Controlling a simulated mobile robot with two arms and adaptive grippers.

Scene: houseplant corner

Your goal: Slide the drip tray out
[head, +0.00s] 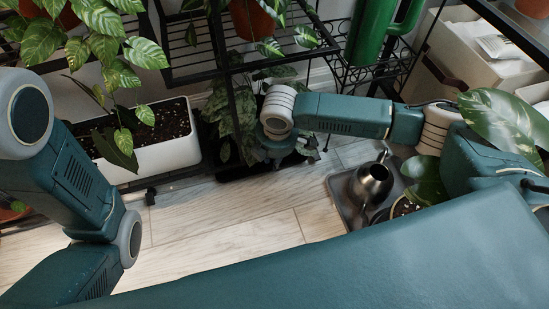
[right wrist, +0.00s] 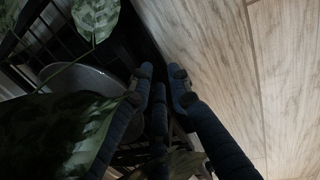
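The drip tray appears to be the low black tray (head: 236,173) on the floor under the black wire stand; leaves and the stand hide most of it. My right gripper (head: 277,158) points down at its front edge, partly hidden by my own wrist. In the right wrist view, my right gripper (right wrist: 160,80) has its fingertips apart, on either side of the dark edge beside the pale floor. That view is dark, and contact with the edge cannot be made out. My left arm stands at the left of the head view; its gripper is out of the picture.
A white planter (head: 160,158) stands left of the tray. A dark square tray (head: 340,192) with a metal watering can (head: 371,183) stands to the right, beside a potted plant. A grey pot (right wrist: 85,85) sits behind my fingers. The wooden floor (head: 225,235) in front is clear.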

